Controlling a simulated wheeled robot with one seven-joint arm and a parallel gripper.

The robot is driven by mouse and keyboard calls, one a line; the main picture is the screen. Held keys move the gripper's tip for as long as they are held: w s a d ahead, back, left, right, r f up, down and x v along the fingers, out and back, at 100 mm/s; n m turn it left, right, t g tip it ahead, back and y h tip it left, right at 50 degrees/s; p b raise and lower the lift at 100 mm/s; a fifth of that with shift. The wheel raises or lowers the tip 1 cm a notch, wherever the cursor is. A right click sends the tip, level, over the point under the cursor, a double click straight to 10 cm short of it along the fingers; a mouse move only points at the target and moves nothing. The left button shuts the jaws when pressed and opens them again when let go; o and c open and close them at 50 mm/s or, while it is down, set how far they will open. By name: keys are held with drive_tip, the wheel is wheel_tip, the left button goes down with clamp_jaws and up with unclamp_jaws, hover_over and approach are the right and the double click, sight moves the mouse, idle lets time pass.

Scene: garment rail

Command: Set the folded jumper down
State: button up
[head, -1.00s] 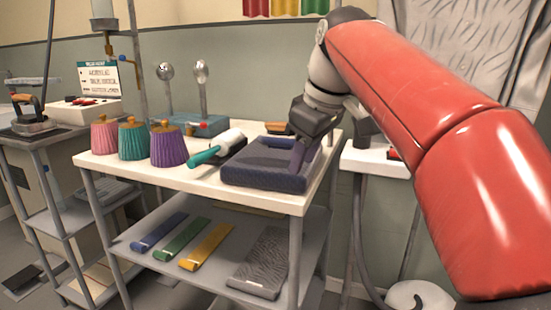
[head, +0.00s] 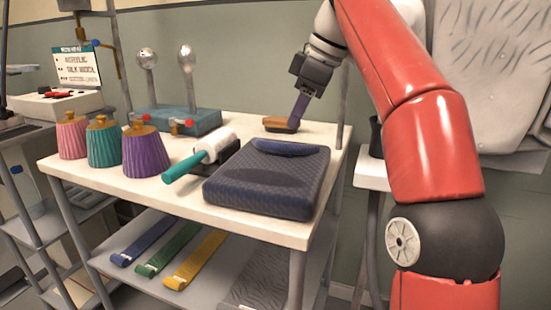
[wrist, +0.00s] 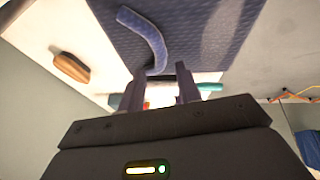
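The folded jumper (head: 268,180) is dark blue and knitted, with a rolled collar at its back edge. It lies flat on the white top (head: 225,222) of the trolley, near the front right. In the wrist view the jumper (wrist: 205,25) fills the top middle, apart from my fingers. My gripper (head: 297,118) is behind the jumper at the back right of the top, fingers pointing down, and is not touching it. The wrist view shows its two fingers (wrist: 163,88) apart with nothing between them.
A wooden brush (head: 281,124) lies close to my fingertips. A lint roller (head: 200,156) with a teal handle lies left of the jumper. Pink, teal and purple pleated pots (head: 146,150) stand further left, before a blue box (head: 180,120). Rolled strips (head: 195,260) lie on the shelf below.

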sight(275, 163)
drive_tip(key=shift+w+a+f, duration=0.1)
drive_tip(key=shift+w+f, duration=0.1)
drive_tip(key=shift+w, duration=0.15)
drive_tip(key=shift+w+a+f, duration=0.1)
drive_tip(key=shift+a+f, duration=0.05)
drive_tip(key=shift+f, duration=0.15)
drive_tip(key=shift+s+b+x, duration=0.2)
drive_tip(key=shift+b+x, duration=0.3)
drive_tip(key=shift+x, duration=2.75)
drive_tip(key=shift+a, duration=0.15)
drive_tip(key=shift+c, duration=0.3)
clamp_jaws()
